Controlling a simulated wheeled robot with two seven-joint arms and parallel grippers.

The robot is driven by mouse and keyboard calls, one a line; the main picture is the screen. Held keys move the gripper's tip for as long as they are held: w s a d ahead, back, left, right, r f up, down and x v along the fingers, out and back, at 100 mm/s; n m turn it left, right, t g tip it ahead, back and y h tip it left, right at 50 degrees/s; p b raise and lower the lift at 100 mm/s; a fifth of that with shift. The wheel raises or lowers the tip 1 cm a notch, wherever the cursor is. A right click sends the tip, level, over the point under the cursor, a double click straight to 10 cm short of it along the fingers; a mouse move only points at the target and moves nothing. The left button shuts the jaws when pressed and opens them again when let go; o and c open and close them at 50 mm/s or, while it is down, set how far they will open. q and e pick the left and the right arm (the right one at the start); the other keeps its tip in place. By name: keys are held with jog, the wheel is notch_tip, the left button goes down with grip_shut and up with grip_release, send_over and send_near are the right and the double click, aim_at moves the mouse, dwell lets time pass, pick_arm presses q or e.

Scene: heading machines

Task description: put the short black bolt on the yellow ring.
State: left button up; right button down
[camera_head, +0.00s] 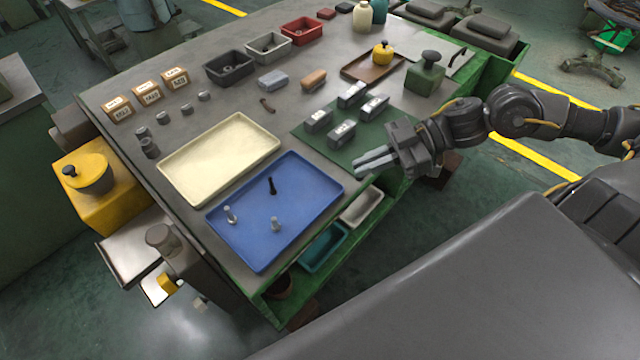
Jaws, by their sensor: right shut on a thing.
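A small black bolt (272,186) stands upright in the blue tray (310,217). Two silver bolts, one at the left (230,214) and one nearer the front (276,225), stand in the same tray. My right gripper (359,168) is above the bench's front edge, to the right of the blue tray and apart from the black bolt. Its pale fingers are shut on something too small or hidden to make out. I cannot pick out a yellow ring. My left gripper is not in view.
A cream tray (219,160) lies behind the blue one. A green mat (374,132) with several grey blocks lies behind my right gripper. A brown tray (352,69) with a yellow can (382,53) is farther back. Small bins (323,247) sit below the front edge.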

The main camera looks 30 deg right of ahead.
jog(key=shift+w+a+f, duration=0.2)
jog(key=shift+w+a, duration=0.05)
jog(key=shift+w, duration=0.05)
jog(key=w+a+f, duration=0.1)
jog(key=w+f, duration=0.1)
jog(key=w+a+f+p, duration=0.1)
jog(key=w+a+f, duration=0.1)
jog(key=w+a+f+p, duration=0.1)
jog(key=w+f, duration=0.1)
jog(key=shift+w+a, duration=0.3)
jog(key=shift+w, duration=0.1)
jog(key=shift+w+a+f, duration=0.1)
jog(key=shift+w+f, duration=0.05)
jog(key=shift+f, duration=0.2)
jog(key=f, duration=0.1)
jog(key=p, duration=0.1)
jog(key=w+f+p, duration=0.1)
jog(key=shift+a+f, duration=0.3)
jog(key=shift+f, duration=0.05)
jog(key=shift+f+p, duration=0.3)
jog(key=shift+s+f, duration=0.15)
jog(key=shift+f, duration=0.1)
